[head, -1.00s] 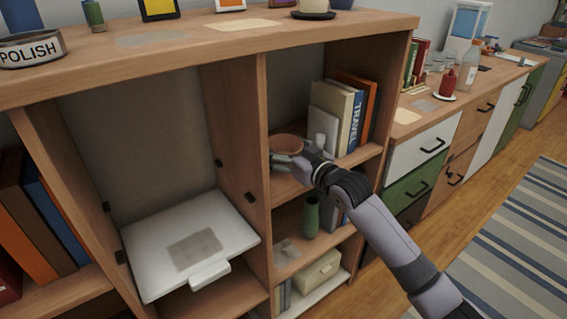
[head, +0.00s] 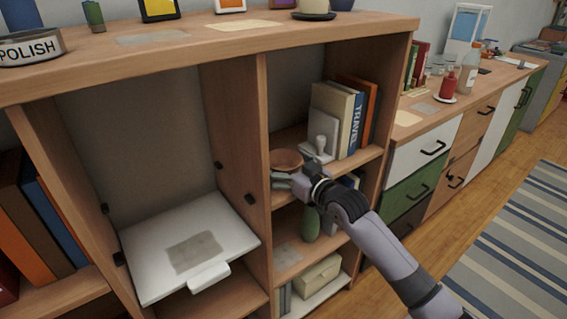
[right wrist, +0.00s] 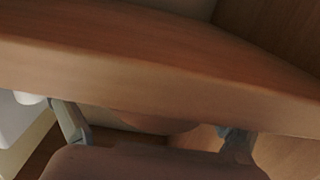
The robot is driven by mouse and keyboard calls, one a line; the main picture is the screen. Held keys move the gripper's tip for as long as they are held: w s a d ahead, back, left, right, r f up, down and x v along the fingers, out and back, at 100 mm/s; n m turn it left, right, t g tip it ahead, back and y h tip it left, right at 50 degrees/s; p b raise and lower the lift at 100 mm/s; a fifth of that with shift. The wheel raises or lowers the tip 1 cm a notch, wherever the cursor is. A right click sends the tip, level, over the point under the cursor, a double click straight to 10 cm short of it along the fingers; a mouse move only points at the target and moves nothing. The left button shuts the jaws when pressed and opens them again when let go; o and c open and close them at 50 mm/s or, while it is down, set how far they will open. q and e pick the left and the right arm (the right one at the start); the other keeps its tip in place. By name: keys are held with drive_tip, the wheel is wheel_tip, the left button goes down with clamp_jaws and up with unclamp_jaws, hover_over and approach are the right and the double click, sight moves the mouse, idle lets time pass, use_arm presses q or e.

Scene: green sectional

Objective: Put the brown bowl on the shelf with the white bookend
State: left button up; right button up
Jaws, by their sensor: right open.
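The brown bowl (head: 287,159) is at the left side of the middle shelf (head: 345,163) in the right bay and appears to rest on it. The white bookend (head: 318,150) stands to its right, beside the books. My right gripper (head: 283,181) is open at the shelf's front edge, just in front of and below the bowl; contact cannot be told. In the right wrist view its open fingers (right wrist: 153,135) show apart, with a small part of the bowl (right wrist: 155,122) between them. My left gripper is out of view.
Several books (head: 352,115) fill the shelf's right side. A green vase (head: 311,223) stands on the shelf below, under my arm. The upright divider (head: 240,160) is close to the left of the bowl. A wooden board edge (right wrist: 160,80) crosses the wrist view.

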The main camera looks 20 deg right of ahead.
drive_tip(key=shift+r, duration=0.1)
drive_tip(key=shift+s+d, duration=0.1)
drive_tip(key=shift+s, duration=0.1)
drive_tip(key=f+p+v, duration=0.1)
drive_tip(key=v, duration=1.1)
drive_tip(key=s+f+m+g+h, duration=0.15)
drive_tip(key=s+f+g, duration=0.3)
drive_tip(key=f, duration=0.95)
drive_tip(key=s+f+g+h, duration=0.3)
drive_tip(key=s+f, duration=0.3)
drive_tip(key=f, duration=0.8)
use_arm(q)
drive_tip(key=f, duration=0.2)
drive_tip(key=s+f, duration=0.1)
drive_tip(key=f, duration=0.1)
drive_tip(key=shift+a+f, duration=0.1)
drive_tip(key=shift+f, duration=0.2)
use_arm(e)
drive_tip(key=s+a+f+g, duration=0.1)
drive_tip(key=s+f+g, duration=0.2)
drive_tip(key=s+f, duration=0.4)
drive_tip(key=s+a+f+g+h, duration=0.1)
drive_tip(key=s+a+f+g, duration=0.1)
drive_tip(key=s+f, duration=0.6)
drive_tip(key=s+g, duration=0.1)
drive_tip(key=s, duration=0.4)
drive_tip(key=shift+s+f, duration=0.15)
drive_tip(key=shift+f, duration=0.15)
